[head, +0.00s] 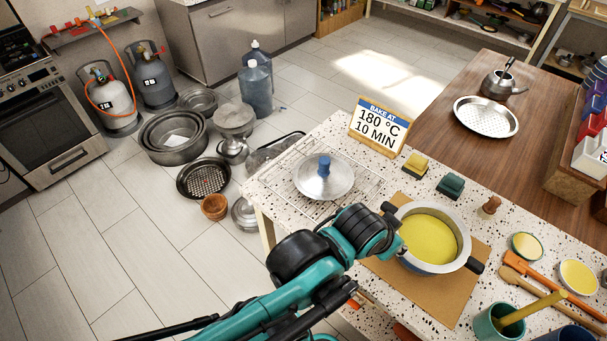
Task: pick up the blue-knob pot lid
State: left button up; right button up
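The pot lid (312,188), a round silver dome with a blue knob (324,164), lies on a wire rack (362,195) on the speckled counter. My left arm, teal and black, reaches in from the bottom left. Its dark end, with the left gripper (388,240), is below and right of the lid, apart from it, beside the pot. The fingertips are not clearly visible, so I cannot tell if they are open. Nothing is seen to hold the lid. My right gripper is not in view.
A pot (460,261) with yellow contents stands on a tan board (438,297) right of my arm. A sign (379,127) reading 180 °C, 10 MIN stands behind the lid. Yellow (415,163) and green (450,185) sponges lie nearby. Pans crowd the floor left of the counter.

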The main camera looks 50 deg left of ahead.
aim_at(321, 176)
jog(key=u, duration=1.6)
